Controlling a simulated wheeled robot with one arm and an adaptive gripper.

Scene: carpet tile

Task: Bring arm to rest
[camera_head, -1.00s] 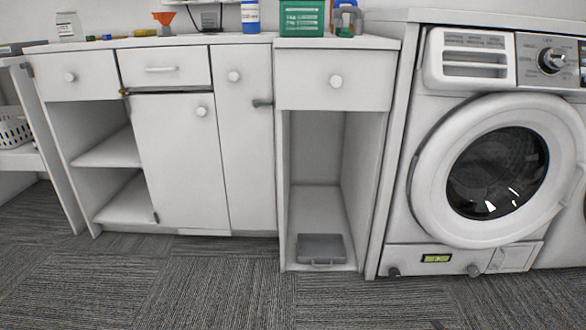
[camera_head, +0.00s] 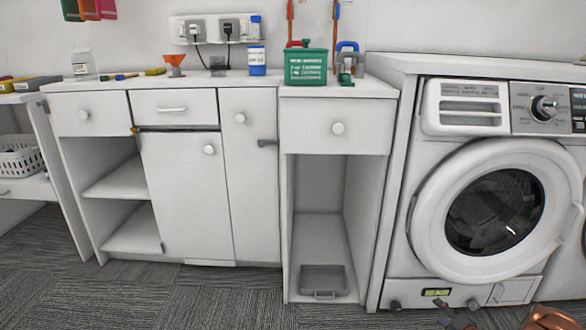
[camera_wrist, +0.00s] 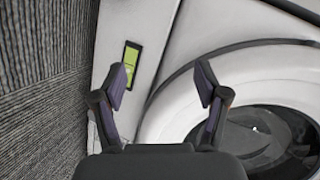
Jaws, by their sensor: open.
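My gripper (camera_wrist: 160,85) is open and empty in the wrist view, its two fingers spread apart. Beyond the fingers are the lower front of the white washing machine (camera_wrist: 185,50) with its green label (camera_wrist: 132,57), and the round door (camera_wrist: 230,75). In the head view, part of my arm shows at the bottom right corner, low in front of the washing machine (camera_head: 400,240).
White cabinets (camera_head: 185,190) stand left of the washer. On the counter are a green box (camera_head: 306,66), a blue-and-white bottle (camera_head: 257,60) and an orange funnel (camera_head: 175,62). The carpet (camera_head: 200,300) in front is clear.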

